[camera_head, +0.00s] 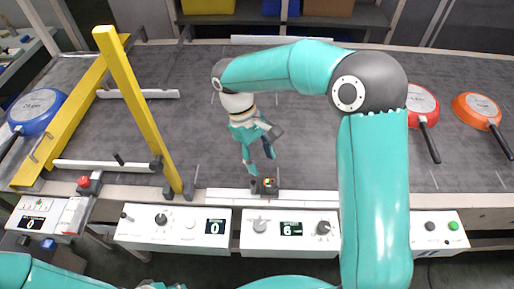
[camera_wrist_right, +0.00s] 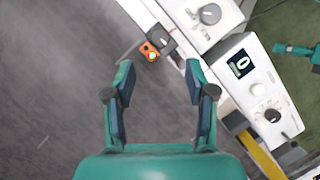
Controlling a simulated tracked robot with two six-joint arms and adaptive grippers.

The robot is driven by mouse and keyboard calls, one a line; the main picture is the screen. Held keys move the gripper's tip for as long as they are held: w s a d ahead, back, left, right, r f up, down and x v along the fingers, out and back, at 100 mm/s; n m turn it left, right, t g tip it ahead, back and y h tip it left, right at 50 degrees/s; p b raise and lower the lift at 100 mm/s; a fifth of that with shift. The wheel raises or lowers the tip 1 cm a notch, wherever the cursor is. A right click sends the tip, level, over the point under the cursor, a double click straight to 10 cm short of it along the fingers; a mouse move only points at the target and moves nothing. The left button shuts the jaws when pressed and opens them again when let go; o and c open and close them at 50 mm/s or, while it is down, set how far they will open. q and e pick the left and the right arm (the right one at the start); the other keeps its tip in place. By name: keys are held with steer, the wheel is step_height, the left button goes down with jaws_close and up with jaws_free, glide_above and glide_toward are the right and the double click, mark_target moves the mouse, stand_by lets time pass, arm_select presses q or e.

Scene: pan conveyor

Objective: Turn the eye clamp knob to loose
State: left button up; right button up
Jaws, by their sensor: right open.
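A small orange photo-eye (camera_head: 268,183) sits in a dark clamp on the conveyor's front rail, and it also shows in the right wrist view (camera_wrist_right: 150,52). The dark clamp part with its knob (camera_wrist_right: 161,42) is beside the orange body; the knob's setting is too small to read. My right gripper (camera_head: 261,164) is open and empty, just behind and above the eye, apart from it. In the right wrist view the eye lies just beyond the open fingertips (camera_wrist_right: 160,68).
Control boxes with dials and displays (camera_head: 290,251) line the front below the rail. A yellow diverter bar (camera_head: 135,95) crosses the belt at left. A blue pan (camera_head: 36,110), red pan (camera_head: 421,103) and orange pan (camera_head: 476,107) lie on the belt.

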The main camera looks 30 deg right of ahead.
steer(key=shift+v, duration=1.65)
steer(key=shift+r, duration=0.1)
